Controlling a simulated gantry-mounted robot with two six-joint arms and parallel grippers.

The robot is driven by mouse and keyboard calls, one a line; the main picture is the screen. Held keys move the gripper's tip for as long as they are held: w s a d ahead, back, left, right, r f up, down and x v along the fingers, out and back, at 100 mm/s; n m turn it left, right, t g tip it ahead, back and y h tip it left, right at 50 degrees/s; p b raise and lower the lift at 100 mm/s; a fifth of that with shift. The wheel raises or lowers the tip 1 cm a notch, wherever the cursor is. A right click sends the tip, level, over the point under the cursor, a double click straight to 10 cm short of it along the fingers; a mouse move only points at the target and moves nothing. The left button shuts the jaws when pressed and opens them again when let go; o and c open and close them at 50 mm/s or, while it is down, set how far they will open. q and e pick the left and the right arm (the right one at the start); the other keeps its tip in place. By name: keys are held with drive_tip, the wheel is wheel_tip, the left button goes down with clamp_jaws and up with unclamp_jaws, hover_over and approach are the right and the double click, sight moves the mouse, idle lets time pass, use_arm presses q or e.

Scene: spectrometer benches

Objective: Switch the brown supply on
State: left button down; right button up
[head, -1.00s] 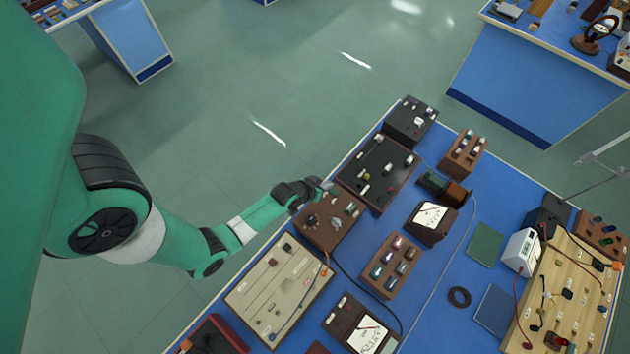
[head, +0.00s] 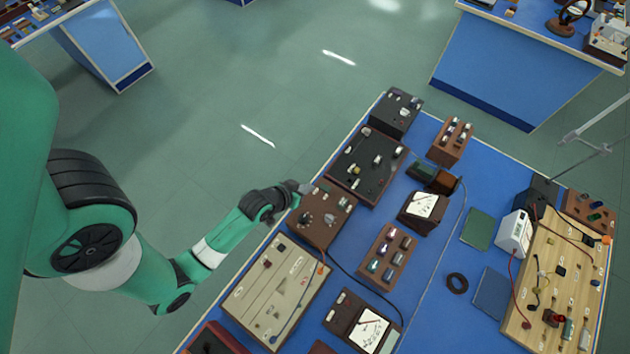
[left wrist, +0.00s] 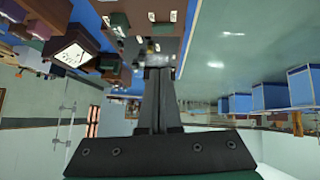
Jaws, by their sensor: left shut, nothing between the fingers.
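A brown box with knobs and small fittings on its top, which looks like the brown supply (head: 322,232), sits at the left edge of the blue bench in the head view. My left gripper (head: 304,188) is at the box's far left corner, close to its top edge. I cannot tell whether it touches the box. In the left wrist view the two dark fingers of the left gripper (left wrist: 158,72) are together with nothing between them. The switch and its position are too small to make out. My right gripper is not in view.
A dark panel box (head: 350,178) stands just beyond the supply, and a pale board (head: 262,300) lies on its near side. A brown block with several fittings (head: 372,272) and a meter (head: 410,222) stand to the right. The floor left of the bench is clear.

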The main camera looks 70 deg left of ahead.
use_arm(q)
drive_tip(key=b, duration=0.2)
approach(329, 187)
drive_tip(key=w+a, duration=0.2)
drive_tip(key=w, duration=0.1)
drive_tip(key=shift+a, duration=0.2)
drive_tip(key=f, duration=0.1)
drive_tip(key=f+b, duration=0.1)
drive_tip(key=f, duration=0.1)
drive_tip(key=shift+w+d+f, duration=0.15)
drive_tip(key=shift+w+f, duration=0.1)
drive_tip(key=shift+f, duration=0.25)
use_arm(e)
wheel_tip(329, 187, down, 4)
